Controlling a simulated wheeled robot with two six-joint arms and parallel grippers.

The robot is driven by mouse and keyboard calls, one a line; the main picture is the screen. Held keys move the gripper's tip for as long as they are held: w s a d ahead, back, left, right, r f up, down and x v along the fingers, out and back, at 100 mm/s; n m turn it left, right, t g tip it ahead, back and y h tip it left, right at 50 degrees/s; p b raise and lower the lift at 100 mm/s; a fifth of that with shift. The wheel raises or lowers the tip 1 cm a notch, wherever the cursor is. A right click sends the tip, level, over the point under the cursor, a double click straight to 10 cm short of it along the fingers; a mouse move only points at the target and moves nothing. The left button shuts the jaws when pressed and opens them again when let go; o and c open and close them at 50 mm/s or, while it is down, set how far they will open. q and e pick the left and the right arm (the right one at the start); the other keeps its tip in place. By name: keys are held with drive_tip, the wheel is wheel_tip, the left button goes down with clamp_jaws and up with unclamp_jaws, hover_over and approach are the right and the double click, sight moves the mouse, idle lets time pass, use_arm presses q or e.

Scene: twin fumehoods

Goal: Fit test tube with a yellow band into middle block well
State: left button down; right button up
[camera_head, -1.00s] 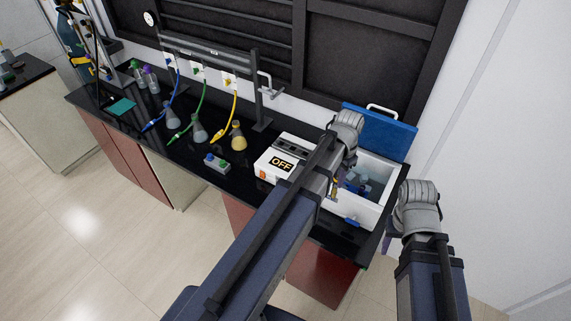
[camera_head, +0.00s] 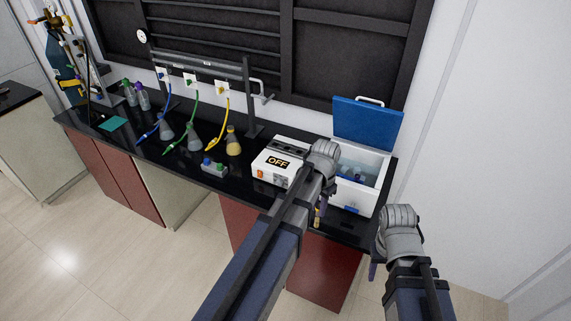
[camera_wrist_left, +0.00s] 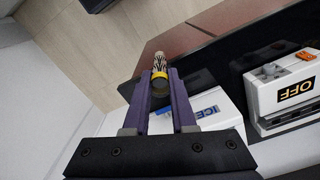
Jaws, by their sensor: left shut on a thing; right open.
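My left gripper (camera_head: 321,200) is shut on the test tube with a yellow band (camera_head: 317,215), which hangs below the fingers near the bench's front edge. In the left wrist view the tube (camera_wrist_left: 160,62) sticks out beyond the fingertips of the left gripper (camera_wrist_left: 160,90), its yellow band by the tips and a striped part beyond. The white block device (camera_head: 270,172), marked OFF, stands left of this gripper with a dark slotted top; its wells are largely unclear. It also shows in the left wrist view (camera_wrist_left: 262,108). My right gripper (camera_head: 374,270) is open, below and right of the bench corner.
A white ice box (camera_head: 352,197) with its blue lid (camera_head: 367,124) raised stands right of the block device and holds bluish items. A rack frame is behind.

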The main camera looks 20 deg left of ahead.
wheel_tip(320, 180, down, 13)
drive_tip(key=s+b, duration=0.1)
drive_tip(key=b, duration=1.1)
drive_tip(key=shift+a, duration=0.1)
